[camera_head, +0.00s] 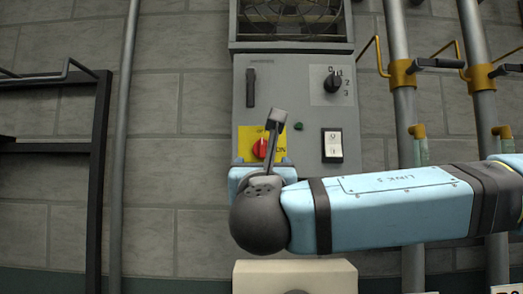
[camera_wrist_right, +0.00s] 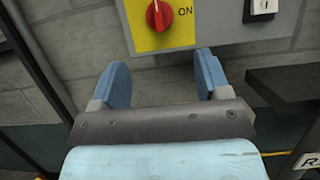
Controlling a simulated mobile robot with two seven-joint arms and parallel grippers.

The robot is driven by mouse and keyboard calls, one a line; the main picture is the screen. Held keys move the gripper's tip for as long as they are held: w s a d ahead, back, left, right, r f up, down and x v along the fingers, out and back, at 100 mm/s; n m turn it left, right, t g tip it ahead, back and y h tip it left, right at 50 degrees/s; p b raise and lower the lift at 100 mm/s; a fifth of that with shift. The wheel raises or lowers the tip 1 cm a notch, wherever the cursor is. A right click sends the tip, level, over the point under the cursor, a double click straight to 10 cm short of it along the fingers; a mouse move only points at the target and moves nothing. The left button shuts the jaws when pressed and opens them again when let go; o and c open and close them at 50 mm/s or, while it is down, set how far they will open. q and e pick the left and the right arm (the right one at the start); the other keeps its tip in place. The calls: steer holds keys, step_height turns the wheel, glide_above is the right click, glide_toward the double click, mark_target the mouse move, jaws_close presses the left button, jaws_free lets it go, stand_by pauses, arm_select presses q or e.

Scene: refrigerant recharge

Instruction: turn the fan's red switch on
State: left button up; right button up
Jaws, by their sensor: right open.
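The red switch (camera_head: 261,149) is a round rotary knob on a yellow plate (camera_head: 245,134) at the lower left of the fan's grey control panel (camera_head: 291,90). In the right wrist view, the red switch (camera_wrist_right: 159,14) has its ridge roughly upright, and "ON" is printed to its right. My right gripper (camera_wrist_right: 162,70) is open and empty, its two blue fingers apart below the switch and not touching it. My left gripper is in neither view.
The panel also has a black dial (camera_head: 333,82), a white rocker switch (camera_head: 333,145) and a small green light (camera_head: 298,126). The fan grille (camera_head: 291,18) is above. Pipes with valves (camera_head: 402,75) stand right; a dark rack (camera_head: 98,170) stands left.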

mark_target(262, 152)
steer(key=p+x, duration=0.2)
steer(key=x, duration=0.8)
steer(key=shift+p, duration=0.4)
steer(key=shift+x, duration=0.8)
steer(key=shift+f, duration=0.1)
steer(key=shift+c, duration=0.5)
